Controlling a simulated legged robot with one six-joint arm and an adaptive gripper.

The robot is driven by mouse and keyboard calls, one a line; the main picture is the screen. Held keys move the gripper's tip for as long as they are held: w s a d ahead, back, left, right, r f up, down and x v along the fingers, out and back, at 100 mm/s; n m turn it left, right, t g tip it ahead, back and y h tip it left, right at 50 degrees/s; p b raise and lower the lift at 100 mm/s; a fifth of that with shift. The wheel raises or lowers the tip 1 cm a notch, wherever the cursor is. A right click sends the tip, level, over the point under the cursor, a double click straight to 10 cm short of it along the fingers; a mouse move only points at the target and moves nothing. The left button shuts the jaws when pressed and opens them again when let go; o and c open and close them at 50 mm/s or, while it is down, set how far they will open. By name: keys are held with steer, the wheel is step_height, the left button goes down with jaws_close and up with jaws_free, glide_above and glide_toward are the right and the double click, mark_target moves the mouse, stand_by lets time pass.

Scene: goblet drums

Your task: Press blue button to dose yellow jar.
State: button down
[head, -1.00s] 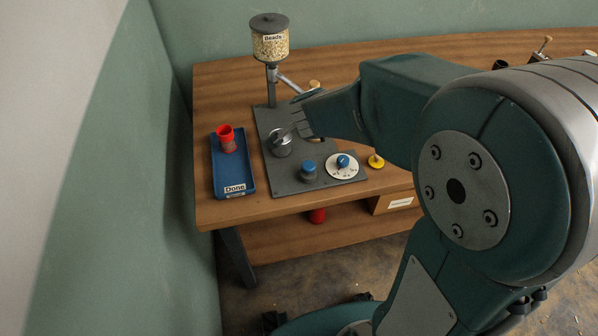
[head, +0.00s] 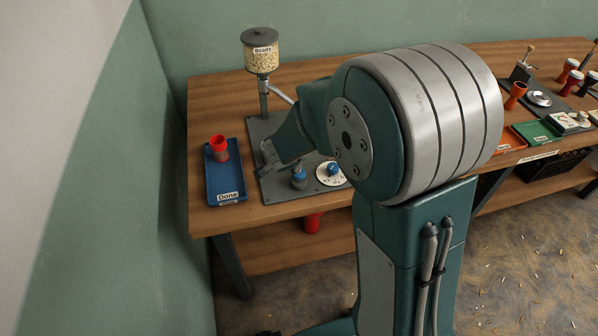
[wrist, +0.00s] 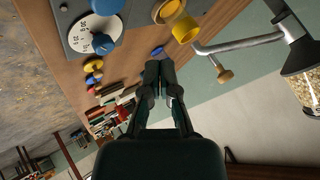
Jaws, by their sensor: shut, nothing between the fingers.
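The blue button (head: 299,172) stands on the grey plate's front part in the head view. In the wrist view a blue round top (wrist: 106,5), likely the button, is cut by the upper edge. My gripper (head: 266,158) is shut and empty over the plate, left of the button and apart from it. In the wrist view its fingertips (wrist: 159,68) are together. The yellow jar (wrist: 184,29) shows in the wrist view beside the dispenser's pipe (wrist: 235,45); my arm hides it in the head view.
A white dial with a blue knob (head: 332,172) is right of the button. The blue "Done" tray (head: 226,190) at left holds a red cup (head: 219,148). Orange and green trays (head: 535,133) lie far right.

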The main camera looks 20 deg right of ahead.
mark_target(299, 172)
steer(key=shift+f, duration=3.05)
steer(key=shift+f, duration=0.3)
steer(key=shift+f, duration=1.05)
steer(key=shift+r, duration=1.45)
steer(key=shift+r, duration=2.5)
